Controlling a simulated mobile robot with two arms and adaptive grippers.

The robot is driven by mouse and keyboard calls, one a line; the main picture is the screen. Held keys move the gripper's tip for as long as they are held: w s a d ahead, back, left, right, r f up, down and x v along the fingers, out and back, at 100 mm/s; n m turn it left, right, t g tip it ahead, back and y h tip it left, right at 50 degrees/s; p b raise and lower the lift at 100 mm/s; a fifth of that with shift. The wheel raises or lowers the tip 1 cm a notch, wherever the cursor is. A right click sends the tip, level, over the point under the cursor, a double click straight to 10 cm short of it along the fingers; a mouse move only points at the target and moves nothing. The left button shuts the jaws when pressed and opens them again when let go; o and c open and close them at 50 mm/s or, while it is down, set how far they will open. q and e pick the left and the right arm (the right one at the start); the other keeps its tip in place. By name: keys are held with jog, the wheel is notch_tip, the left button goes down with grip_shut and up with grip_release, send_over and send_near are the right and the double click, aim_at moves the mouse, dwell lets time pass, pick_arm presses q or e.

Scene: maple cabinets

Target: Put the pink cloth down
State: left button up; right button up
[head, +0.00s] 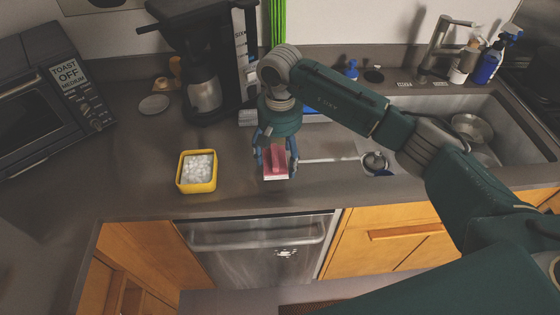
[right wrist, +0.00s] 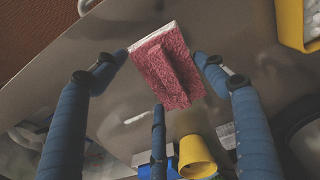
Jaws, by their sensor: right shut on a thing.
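The pink cloth (head: 275,158), pink with a white edge, is at the counter front, below my right gripper (head: 276,168). The gripper points down, with its blue fingers around the cloth. In the right wrist view, the cloth (right wrist: 168,66) lies between the fingertips, with a raised ridge along its middle. The gripper is shut on it. I cannot tell whether the cloth touches the counter (head: 235,198). My left gripper is not in view.
A yellow box (head: 183,184) of white pieces stands left of the cloth. A coffee maker (head: 205,92) and a toaster oven (head: 45,105) stand further back. The sink (head: 500,115) is to the right. The counter's front edge is close, above the dishwasher (head: 260,250).

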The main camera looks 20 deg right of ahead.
aim_at(280, 161)
notch_tip(280, 161, down, 3)
jog(key=shift+s+r+p, duration=0.1)
jog(key=shift+r+p, duration=0.1)
jog(key=shift+p, duration=0.15)
jog(key=shift+f, duration=0.3)
jog(key=shift+f, duration=0.2)
jog(key=o, duration=1)
jog(key=shift+r, duration=0.15)
